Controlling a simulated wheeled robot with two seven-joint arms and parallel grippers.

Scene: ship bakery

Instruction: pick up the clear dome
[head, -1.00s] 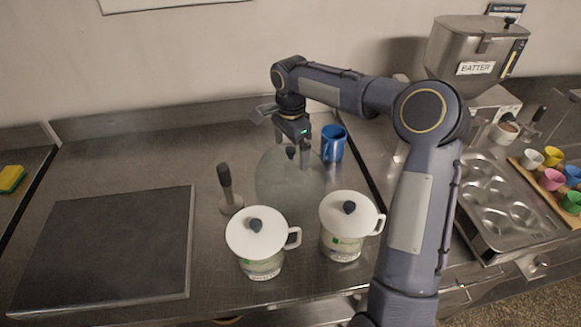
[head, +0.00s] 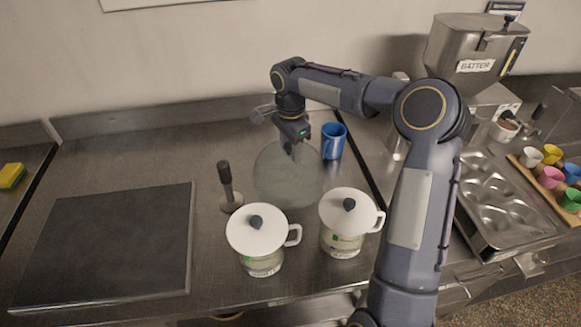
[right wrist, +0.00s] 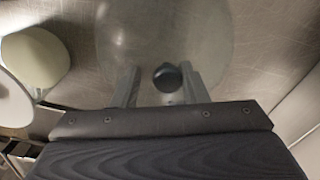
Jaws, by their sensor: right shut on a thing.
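The clear dome (head: 285,185) is see-through and rounded with a dark knob. It is at the middle of the steel counter, behind the two white-lidded pots. My right gripper (head: 293,150) is above it, shut on its knob. In the right wrist view the dark knob (right wrist: 168,77) shows between the two fingers (right wrist: 163,88), with the faint round dome (right wrist: 165,35) around it. I cannot tell whether the dome's rim touches the counter. My left gripper is not in view.
Two white-lidded pots (head: 257,230) (head: 347,214) stand close in front of the dome. A dark-handled tool (head: 227,187) is at its left, a blue mug (head: 333,141) behind right. A dark slab (head: 105,245) lies left. A muffin tin (head: 497,195) is right, below the batter hopper (head: 472,62).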

